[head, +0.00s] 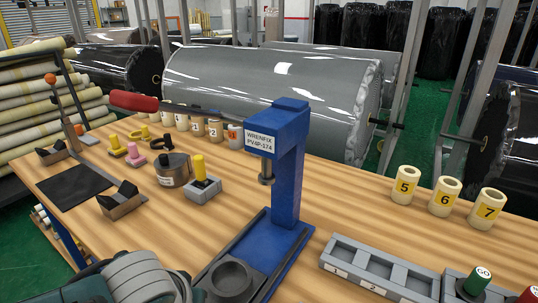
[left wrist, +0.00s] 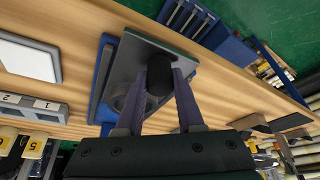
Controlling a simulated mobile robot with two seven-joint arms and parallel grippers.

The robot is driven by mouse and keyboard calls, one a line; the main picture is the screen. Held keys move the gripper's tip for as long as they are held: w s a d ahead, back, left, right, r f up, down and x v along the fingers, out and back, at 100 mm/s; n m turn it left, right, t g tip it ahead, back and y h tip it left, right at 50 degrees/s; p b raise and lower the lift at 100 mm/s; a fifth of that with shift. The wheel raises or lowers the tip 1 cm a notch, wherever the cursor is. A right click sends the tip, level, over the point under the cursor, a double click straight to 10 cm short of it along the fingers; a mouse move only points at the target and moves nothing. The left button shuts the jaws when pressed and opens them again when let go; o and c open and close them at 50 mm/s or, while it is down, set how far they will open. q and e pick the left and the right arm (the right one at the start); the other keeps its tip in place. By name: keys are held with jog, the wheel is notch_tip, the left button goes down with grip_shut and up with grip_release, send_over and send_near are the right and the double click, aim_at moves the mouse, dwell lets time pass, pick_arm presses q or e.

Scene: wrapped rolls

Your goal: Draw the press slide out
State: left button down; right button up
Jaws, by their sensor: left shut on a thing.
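The blue press (head: 290,165), labelled WRENFIX PV4P-174, stands on the wooden bench with its red-handled lever (head: 134,102) reaching left. Its ram hangs above the base. The dark press slide (head: 230,278), with a round cup on it, lies at the front of the blue base and is cut by the picture's lower edge. In the left wrist view my left gripper (left wrist: 160,78) is shut on a black knob (left wrist: 160,68) on the grey slide plate (left wrist: 132,55). The fingers hide part of the cup. In the head view only my left arm shows. My right gripper is in neither view.
A grey slotted tray (head: 375,262) lies right of the press, with a green GO piece (head: 478,280) beside it. Numbered rolls (head: 446,196) stand at the right. Stamps, a round pot (head: 172,172) and cradles (head: 120,200) occupy the left. Large wrapped rolls (head: 270,90) are behind.

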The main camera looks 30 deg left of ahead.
pick_arm(q)
jog(key=c, duration=1)
grip_release()
jog(key=shift+s, duration=0.1)
jog(key=shift+o, duration=0.9)
jog(key=shift+s, duration=0.15)
jog(key=o, duration=0.3)
jog(key=p+v, duration=0.3)
jog(key=v, duration=0.6)
jog(key=shift+r, duration=0.4)
jog(key=shift+s, duration=0.1)
